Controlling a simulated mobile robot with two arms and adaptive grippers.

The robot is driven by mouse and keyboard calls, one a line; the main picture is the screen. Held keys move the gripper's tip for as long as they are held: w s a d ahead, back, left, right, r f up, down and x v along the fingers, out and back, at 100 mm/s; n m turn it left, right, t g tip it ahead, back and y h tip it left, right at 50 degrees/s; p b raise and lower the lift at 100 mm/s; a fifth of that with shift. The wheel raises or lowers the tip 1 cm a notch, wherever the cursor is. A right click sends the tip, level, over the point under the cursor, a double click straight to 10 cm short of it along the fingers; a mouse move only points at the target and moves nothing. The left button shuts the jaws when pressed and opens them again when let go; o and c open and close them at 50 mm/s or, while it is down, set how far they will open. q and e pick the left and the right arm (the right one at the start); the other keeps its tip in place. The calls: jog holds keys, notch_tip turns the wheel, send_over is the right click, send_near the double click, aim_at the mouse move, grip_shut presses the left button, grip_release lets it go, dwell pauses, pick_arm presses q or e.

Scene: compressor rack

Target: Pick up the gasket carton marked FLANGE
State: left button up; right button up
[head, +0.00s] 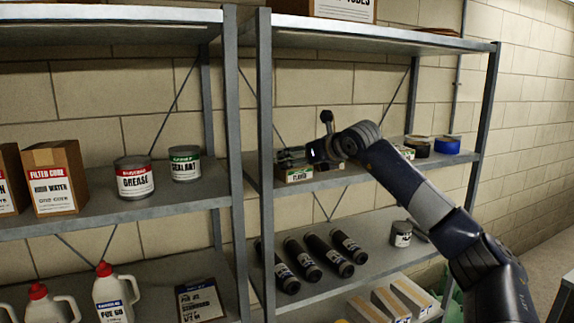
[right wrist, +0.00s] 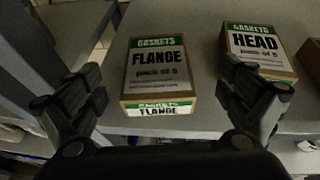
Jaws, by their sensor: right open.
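The gasket carton marked FLANGE is a small brown box with a green and white label. It sits on the middle shelf of the right rack, and the head view shows its front (head: 299,175) just below my right gripper (head: 292,157). In the right wrist view the FLANGE carton (right wrist: 156,72) lies ahead, between the lines of the two open fingers of my right gripper (right wrist: 164,84). The fingers hold nothing; I cannot tell how far they are from the box. My left gripper is not in view.
A similar carton marked HEAD (right wrist: 258,48) stands close on the right, near the right finger, with another box edge beyond. A rack upright (head: 265,150) is just left of the gripper. Tape rolls (head: 447,145) lie farther right; black cylinders (head: 325,255) lie below.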

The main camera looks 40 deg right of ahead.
jog(key=shift+x, duration=0.8)
jog(key=shift+w+f+p, duration=0.1)
jog(key=shift+w+p, duration=0.2)
jog(key=shift+p, duration=0.15)
jog(key=p+x, duration=0.1)
jog(key=x, duration=0.1)
jog(key=p+x, duration=0.1)
jog(key=p, duration=0.1)
jog(key=shift+w+a+f, duration=0.15)
jog(key=shift+w+f, duration=0.1)
jog(key=shift+w, duration=0.05)
jog(key=shift+w+f, duration=0.45)
jog(key=shift+w, duration=0.1)
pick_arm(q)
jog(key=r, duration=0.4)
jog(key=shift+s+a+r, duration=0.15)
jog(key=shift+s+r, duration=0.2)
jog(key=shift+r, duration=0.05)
pick_arm(e)
jog(key=shift+s+r, duration=0.1)
jog(key=shift+s, duration=0.05)
jog(key=c, duration=1.2)
jog(key=shift+o, duration=0.2)
